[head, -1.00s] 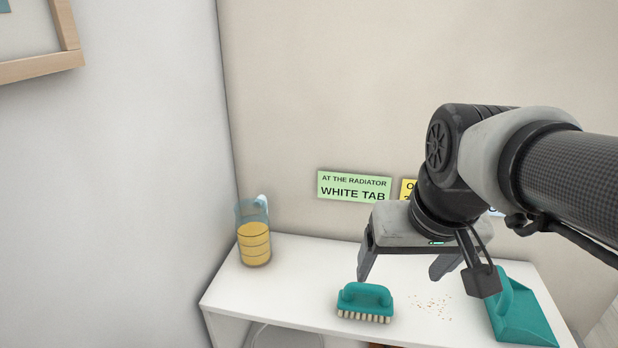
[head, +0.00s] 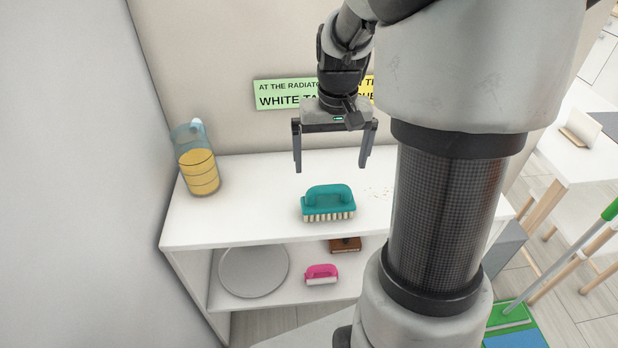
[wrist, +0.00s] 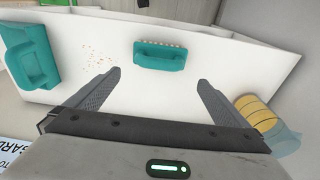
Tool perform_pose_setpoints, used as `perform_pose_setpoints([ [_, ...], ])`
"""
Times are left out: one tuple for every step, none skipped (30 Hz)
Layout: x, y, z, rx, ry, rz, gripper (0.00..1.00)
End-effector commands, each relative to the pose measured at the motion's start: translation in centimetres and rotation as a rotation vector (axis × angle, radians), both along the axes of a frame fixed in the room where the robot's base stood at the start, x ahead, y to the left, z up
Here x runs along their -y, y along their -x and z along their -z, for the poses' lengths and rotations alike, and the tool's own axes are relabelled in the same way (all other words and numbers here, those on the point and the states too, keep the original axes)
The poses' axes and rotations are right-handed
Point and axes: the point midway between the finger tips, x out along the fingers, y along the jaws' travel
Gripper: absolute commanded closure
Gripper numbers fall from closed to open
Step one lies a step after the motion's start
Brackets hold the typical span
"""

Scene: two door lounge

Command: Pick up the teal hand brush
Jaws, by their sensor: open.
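The teal hand brush (head: 327,202) lies on the white shelf top, bristles facing the front edge in the head view. In the wrist view the brush (wrist: 160,55) lies beyond the fingertips, roughly between their lines. My gripper (head: 331,168) is open and empty, above and behind the brush. In the wrist view its two fingers (wrist: 158,80) are spread apart and not touching the brush.
A jar of yellow contents (head: 199,172) stands at the shelf's left end. Crumbs (head: 378,193) lie right of the brush. The lower shelf holds a pink brush (head: 321,273) and a round grey plate (head: 253,270).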

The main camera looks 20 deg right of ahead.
Motion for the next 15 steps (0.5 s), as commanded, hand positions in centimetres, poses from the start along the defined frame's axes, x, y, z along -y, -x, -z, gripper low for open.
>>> perform_pose_setpoints([
  [0.0, -0.1, 1.4, -0.004, -0.001, 0.0, 0.0],
  [0.0, -0.1, 2.0, -0.004, -0.001, 0.0, 0.0],
  [0.1, -0.2, 2.7, -0.004, -0.001, -0.001, 0.0],
  [0.1, -0.2, 3.1, -0.004, -0.001, -0.001, 0.0],
  [0.1, -0.3, 3.5, -0.003, -0.001, -0.001, 0.0],
  [0.1, -0.4, 3.9, -0.001, 0.0, -0.001, 0.0],
  [0.1, -0.4, 4.2, -0.002, 0.0, -0.001, 0.0],
  [0.1, -0.5, 4.4, -0.002, 0.0, -0.001, 0.0],
  [0.1, -0.5, 4.5, -0.001, 0.0, -0.001, 0.0],
  [0.1, -0.5, 4.6, 0.0, 0.0, -0.001, 0.0],
  [0.1, -0.5, 4.8, 0.0, 0.0, -0.001, 0.0],
  [0.2, -0.5, 5.1, 0.0, 0.0, -0.001, 0.0],
  [0.2, -0.5, 5.4, -0.001, 0.0, -0.001, 0.0],
  [0.2, -0.5, 5.8, -0.002, -0.001, 0.0, 0.0],
  [0.3, -0.5, 6.5, -0.003, -0.001, 0.0, 0.0],
])
